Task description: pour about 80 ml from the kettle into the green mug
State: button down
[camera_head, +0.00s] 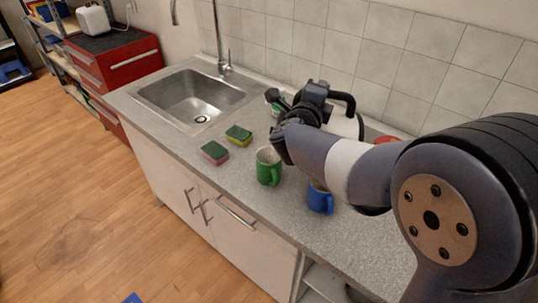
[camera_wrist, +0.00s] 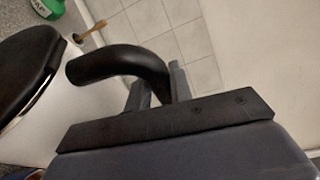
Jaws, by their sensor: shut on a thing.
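The kettle (camera_head: 344,124) is white with a black handle and stands behind my arm in the head view, partly hidden by it. My gripper (camera_head: 318,97) is shut on the kettle's black handle. In the wrist view the curved handle (camera_wrist: 118,64) runs between my gripper's fingers (camera_wrist: 156,88), with the dark lid (camera_wrist: 24,68) to the left. I cannot tell whether the kettle's base touches the counter. The green mug (camera_head: 267,168) stands upright on the counter, left of and nearer than the kettle, apart from it. Its contents are not clear.
A blue mug (camera_head: 320,199) stands right of the green mug, close under my arm. Two sponges (camera_head: 215,152) (camera_head: 239,134) lie to the left, before the sink (camera_head: 190,98). A green bottle (camera_wrist: 46,8) and a red item (camera_head: 387,139) are near the tiled wall.

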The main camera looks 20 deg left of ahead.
aim_at(345, 94)
jog(key=shift+a+r, duration=0.15)
jog(key=shift+r, duration=0.05)
dwell(0.4)
jog(key=shift+m+g, duration=0.4)
jog(key=shift+m, duration=0.5)
jog(key=d, duration=0.1)
jog(key=w+d+b, duration=0.1)
jog(key=d, duration=0.3)
jog(key=shift+w+f, duration=0.2)
jog(key=shift+f, duration=0.1)
jog(key=shift+w+d+r+m+g+y, duration=0.1)
jog(key=shift+w+d+m+g+y, duration=0.1)
jog(key=shift+d+m, duration=0.15)
jog(key=shift+w+d+m+g+y, duration=0.1)
jog(key=shift+d+m+y, duration=0.15)
jog(key=shift+d, duration=0.15)
